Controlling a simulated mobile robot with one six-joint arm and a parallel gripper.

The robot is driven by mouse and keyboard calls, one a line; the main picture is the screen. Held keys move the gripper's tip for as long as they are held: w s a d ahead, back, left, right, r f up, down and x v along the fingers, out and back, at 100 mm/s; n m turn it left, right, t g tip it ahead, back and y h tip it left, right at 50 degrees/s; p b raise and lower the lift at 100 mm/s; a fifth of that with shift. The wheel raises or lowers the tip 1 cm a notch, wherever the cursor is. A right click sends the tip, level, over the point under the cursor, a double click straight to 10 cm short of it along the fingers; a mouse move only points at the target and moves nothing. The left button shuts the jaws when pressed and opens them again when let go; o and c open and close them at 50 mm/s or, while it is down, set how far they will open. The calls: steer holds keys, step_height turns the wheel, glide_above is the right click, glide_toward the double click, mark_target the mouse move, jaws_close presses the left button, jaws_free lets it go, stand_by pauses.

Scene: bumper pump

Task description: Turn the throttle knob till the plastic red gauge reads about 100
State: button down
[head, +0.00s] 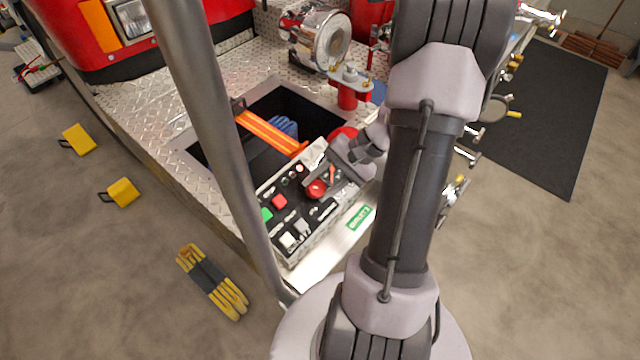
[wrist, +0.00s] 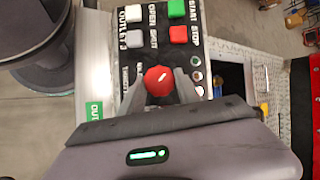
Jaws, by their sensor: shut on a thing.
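The throttle knob (wrist: 158,79) is a round red knob with a white pointer mark that slants toward the upper right in the wrist view. It sits on the black control panel (head: 291,239) and also shows in the head view (head: 316,189). My gripper (wrist: 159,88) has one finger on each side of the knob and is shut on it. In the head view my gripper (head: 322,182) reaches the panel from the upper right. A red rounded thing (head: 343,132) shows partly behind my gripper; I cannot tell if it is the gauge. No gauge reading is legible.
Green (wrist: 176,9), red (wrist: 178,34) and white (wrist: 133,41) square buttons lie close by on the panel. An open bin (head: 290,103) with an orange strap (head: 270,132) is beside it. Chrome fittings (head: 322,38) stand behind on the bumper. Yellow chocks (head: 123,192) lie on the floor.

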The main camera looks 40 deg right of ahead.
stand_by(0.4)
steer(key=c, duration=0.9)
jaws_free()
steer(key=p+v, duration=0.6)
steer(key=v, duration=1.1)
steer(key=shift+d+r+p, duration=0.15)
steer(key=shift+p, duration=0.2)
